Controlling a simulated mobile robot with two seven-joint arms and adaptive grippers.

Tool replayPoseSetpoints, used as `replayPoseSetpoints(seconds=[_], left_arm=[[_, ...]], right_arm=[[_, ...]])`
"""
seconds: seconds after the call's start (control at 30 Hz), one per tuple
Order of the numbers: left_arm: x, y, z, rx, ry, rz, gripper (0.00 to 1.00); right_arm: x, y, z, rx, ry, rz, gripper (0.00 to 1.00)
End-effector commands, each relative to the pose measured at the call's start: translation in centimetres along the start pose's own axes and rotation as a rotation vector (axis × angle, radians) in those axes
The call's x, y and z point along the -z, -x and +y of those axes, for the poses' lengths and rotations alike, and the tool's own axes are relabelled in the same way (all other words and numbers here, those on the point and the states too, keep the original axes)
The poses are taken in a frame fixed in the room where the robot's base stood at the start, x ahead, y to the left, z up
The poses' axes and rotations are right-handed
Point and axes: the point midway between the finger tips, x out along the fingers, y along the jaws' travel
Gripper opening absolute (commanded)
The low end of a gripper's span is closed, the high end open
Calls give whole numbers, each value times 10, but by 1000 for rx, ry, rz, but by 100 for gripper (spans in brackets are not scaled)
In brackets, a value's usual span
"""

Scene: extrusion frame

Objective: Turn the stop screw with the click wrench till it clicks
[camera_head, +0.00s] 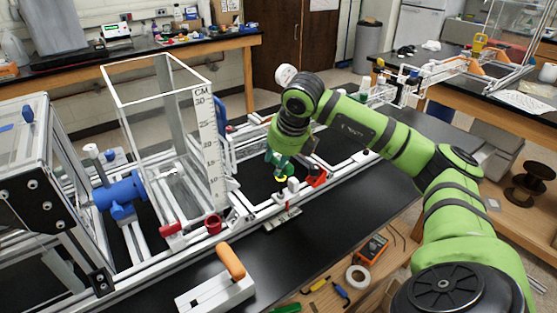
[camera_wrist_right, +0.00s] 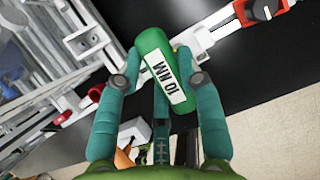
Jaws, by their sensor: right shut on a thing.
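My right gripper (camera_head: 279,163) reaches down over the extrusion frame in the head view. In the right wrist view its teal fingers (camera_wrist_right: 158,90) are shut around the click wrench (camera_wrist_right: 160,62), a green cylinder with a white "10 NM" label. The wrench's working end is hidden in the wrist view. In the head view a yellow ring shows just below the fingers, close above a small white fitting (camera_head: 279,198) on the front rail. The stop screw cannot be told apart there, nor whether the wrench touches it. My left gripper is not in view.
A red part (camera_head: 316,177) sits on the rail just right of the gripper. A clear tank with a ruler (camera_head: 207,140) and a blue cylinder (camera_head: 121,194) stand left. An orange-handled white block (camera_head: 216,292), a tape roll (camera_head: 358,277) and an orange meter (camera_head: 373,247) lie in front.

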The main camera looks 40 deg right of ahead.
Motion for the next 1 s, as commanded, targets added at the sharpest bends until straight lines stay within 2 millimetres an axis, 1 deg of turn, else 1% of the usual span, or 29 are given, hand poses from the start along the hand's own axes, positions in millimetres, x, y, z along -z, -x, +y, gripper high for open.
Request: replayPoseSetpoints(seconds=[0.17, 0.67, 1.0], left_arm=[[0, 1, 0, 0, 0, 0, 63], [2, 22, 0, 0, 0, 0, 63], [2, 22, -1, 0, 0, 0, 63]], right_arm=[[1, 0, 0, 0, 0, 7, 0], [-12, 27, 0, 1, -1, 1, 0], [-12, 28, 0, 1, -1, -1, 0]])
